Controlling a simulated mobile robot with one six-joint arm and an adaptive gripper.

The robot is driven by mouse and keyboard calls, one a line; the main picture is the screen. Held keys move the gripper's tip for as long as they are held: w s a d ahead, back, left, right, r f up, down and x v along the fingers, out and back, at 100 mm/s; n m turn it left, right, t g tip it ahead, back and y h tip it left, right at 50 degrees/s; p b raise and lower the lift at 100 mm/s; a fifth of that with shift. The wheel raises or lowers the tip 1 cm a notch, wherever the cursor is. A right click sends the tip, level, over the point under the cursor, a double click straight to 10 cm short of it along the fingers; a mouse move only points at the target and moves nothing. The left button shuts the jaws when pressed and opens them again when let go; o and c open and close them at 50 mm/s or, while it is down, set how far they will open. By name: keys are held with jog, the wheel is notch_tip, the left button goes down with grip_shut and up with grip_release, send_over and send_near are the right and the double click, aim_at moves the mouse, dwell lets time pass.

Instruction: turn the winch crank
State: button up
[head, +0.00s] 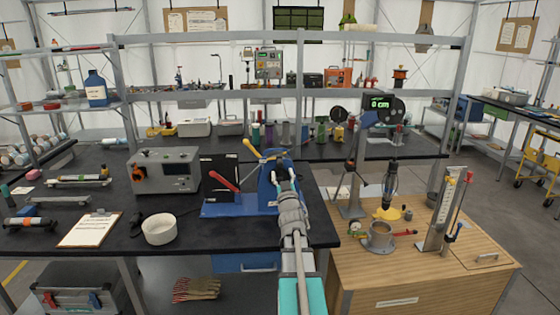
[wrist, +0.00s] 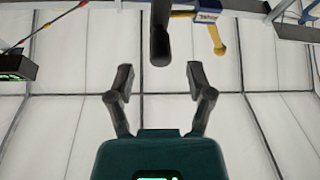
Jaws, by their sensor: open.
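The blue winch (head: 268,186) stands on the dark bench, with a yellow lever (head: 253,148) at its top and a red handle (head: 223,181) on its left. My arm reaches up to its right side and partly covers it. In the wrist view, my gripper (wrist: 160,72) is open and empty. A dark round grip (wrist: 159,40), which looks like the crank's handle, is ahead of the gap between the fingers, apart from both. The yellow lever (wrist: 215,36) shows to its right. The crank's arm is mostly hidden in the head view.
A grey metered box (head: 165,171), a white bowl (head: 159,229) and a clipboard (head: 90,229) are left of the winch. A wooden cabinet (head: 430,270) with tools is on the right. A green readout (head: 381,102) shows 0 cm. Shelving frames cross behind the bench.

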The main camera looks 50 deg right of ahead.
aim_at(280, 164)
jog(key=shift+p+x, duration=0.75)
jog(key=shift+x, duration=1.9)
grip_shut()
